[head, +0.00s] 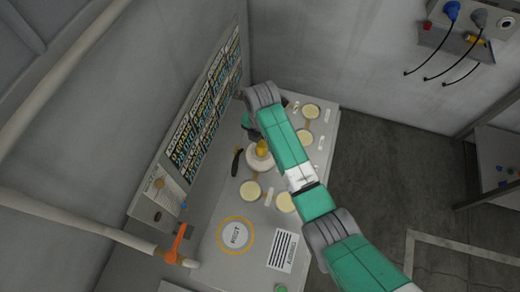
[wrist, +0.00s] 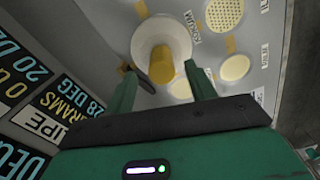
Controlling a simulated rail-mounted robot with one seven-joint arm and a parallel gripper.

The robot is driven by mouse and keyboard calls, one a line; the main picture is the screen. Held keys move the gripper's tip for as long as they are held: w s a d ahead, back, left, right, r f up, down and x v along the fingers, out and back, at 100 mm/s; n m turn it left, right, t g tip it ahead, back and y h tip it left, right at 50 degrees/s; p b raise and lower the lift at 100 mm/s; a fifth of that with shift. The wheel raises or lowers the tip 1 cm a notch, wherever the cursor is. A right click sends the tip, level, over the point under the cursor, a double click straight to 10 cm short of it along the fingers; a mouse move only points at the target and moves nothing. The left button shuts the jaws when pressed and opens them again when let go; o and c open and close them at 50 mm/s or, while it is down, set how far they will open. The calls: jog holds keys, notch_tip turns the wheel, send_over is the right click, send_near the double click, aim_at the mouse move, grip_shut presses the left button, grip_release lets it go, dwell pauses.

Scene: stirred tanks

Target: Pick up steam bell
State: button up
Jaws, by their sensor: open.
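A white, round, flared piece with a yellow knob, which looks like the steam bell (head: 259,160), stands on the grey panel top. In the wrist view the bell (wrist: 176,35) is straight ahead, its yellow cylinder between the lines of my two fingers. My gripper (wrist: 161,74) is open and empty, with the fingertips spread to either side of the yellow part. I cannot tell how far above it they are. In the head view my arm reaches over the panel and mostly hides the gripper.
A dark lever (head: 236,161) is close to the bell's left side. Several cream discs (head: 250,190) sit around it on the panel. A lettered board (head: 200,110) rises on the left. An orange handle (head: 177,243) stands at the front left.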

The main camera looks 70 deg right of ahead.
aim_at(262, 144)
notch_tip(262, 144, down, 4)
jog(key=shift+s+a+r, duration=0.1)
jog(key=shift+a, duration=0.05)
grip_shut()
jog(key=shift+r, duration=0.1)
dwell(0.3)
jog(key=shift+r, duration=0.35)
jog(key=r, duration=0.2)
jog(key=shift+s+a+r, duration=0.15)
jog(key=shift+a+r, duration=0.15)
jog(key=shift+r, duration=0.1)
jog(key=s+a+r, duration=0.1)
jog(key=s+a, duration=0.6)
jog(key=a, duration=0.6)
jog(key=shift+s+a+r, duration=0.15)
jog(key=shift+s, duration=0.05)
